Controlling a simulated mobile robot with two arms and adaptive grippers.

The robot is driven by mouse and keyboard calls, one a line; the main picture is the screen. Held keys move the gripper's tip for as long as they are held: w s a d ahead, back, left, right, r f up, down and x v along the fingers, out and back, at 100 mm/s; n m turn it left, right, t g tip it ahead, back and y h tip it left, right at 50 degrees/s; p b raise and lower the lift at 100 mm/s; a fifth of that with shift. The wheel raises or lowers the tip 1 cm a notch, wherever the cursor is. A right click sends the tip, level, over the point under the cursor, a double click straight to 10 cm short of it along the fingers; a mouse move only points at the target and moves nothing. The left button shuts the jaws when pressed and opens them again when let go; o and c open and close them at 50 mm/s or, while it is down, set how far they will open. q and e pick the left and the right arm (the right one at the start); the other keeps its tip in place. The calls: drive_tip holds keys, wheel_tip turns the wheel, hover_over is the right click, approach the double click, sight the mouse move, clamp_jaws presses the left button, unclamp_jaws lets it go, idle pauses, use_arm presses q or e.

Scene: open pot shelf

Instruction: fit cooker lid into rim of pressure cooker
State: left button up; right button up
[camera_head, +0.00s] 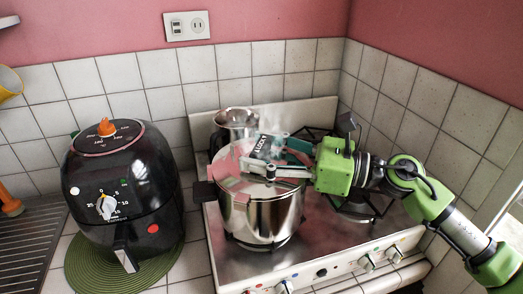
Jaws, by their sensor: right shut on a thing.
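The pressure cooker (262,218) is a shiny steel pot standing on the stove, with a dark side handle on its left. The cooker lid (230,165) is shiny and lies at the top of the pot, partly covered by my gripper. I cannot tell whether it is seated in the rim or just above it. My right gripper (262,167) comes in from the right over the pot and is shut on the lid near its top. The exact grip point is hidden. My left gripper is not in view.
A black air fryer (122,195) stands on a round green mat (80,270) left of the stove (310,252). A small metal pot (236,118) stands behind the cooker. Tiled walls close off the back and right. Control knobs line the stove's front.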

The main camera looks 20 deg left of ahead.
drive_tip(key=shift+f, duration=0.2)
drive_tip(key=o, duration=1.6)
drive_tip(key=shift+c, duration=0.2)
drive_tip(key=shift+f, duration=0.1)
drive_tip(key=d, duration=1.2)
